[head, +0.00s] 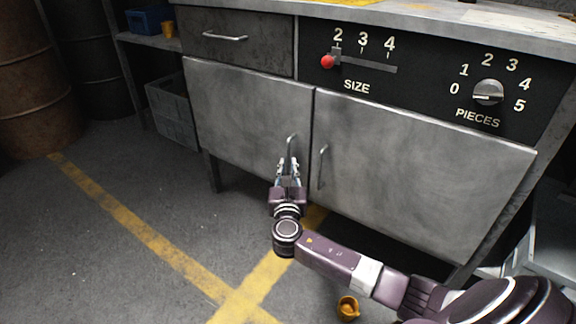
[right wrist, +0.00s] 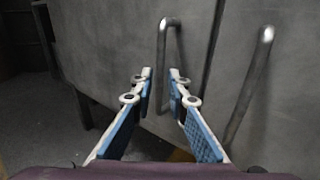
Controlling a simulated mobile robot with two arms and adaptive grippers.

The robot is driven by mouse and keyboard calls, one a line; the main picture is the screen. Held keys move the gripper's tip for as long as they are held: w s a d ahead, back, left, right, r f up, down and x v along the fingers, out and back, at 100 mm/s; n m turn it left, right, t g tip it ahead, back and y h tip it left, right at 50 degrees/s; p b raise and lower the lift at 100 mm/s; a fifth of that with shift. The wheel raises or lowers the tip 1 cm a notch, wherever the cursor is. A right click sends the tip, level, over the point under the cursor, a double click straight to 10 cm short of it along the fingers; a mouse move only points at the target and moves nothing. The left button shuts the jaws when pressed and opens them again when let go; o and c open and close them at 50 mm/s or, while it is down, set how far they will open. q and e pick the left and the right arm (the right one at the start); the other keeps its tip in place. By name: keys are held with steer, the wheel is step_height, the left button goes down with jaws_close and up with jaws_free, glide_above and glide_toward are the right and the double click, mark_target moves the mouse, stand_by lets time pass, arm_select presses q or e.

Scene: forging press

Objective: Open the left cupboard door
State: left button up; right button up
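The left cupboard door (head: 243,112) is a grey metal panel and looks closed in the head view. Its vertical bar handle (head: 291,143) sits near its right edge, close to the gap between the doors. My right gripper (head: 288,166) is at the lower part of this handle. In the right wrist view the handle (right wrist: 163,60) stands ahead of and between the open fingertips (right wrist: 160,75). I cannot tell whether the fingers touch it. My left gripper is not in view.
The right cupboard door (head: 415,170) has its own handle (head: 323,167) just right of my gripper. A drawer (head: 240,38) is above the left door. The SIZE slider (head: 328,62) and PIECES knob (head: 488,92) are above the right door. A grey crate (head: 172,115) stands left; the floor ahead is mostly clear.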

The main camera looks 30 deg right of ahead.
mark_target(288, 160)
steer(key=shift+b+x, duration=0.65)
steer(key=shift+x, duration=1.2)
steer(key=shift+c, duration=0.7)
jaws_close()
steer(key=shift+a, duration=0.15)
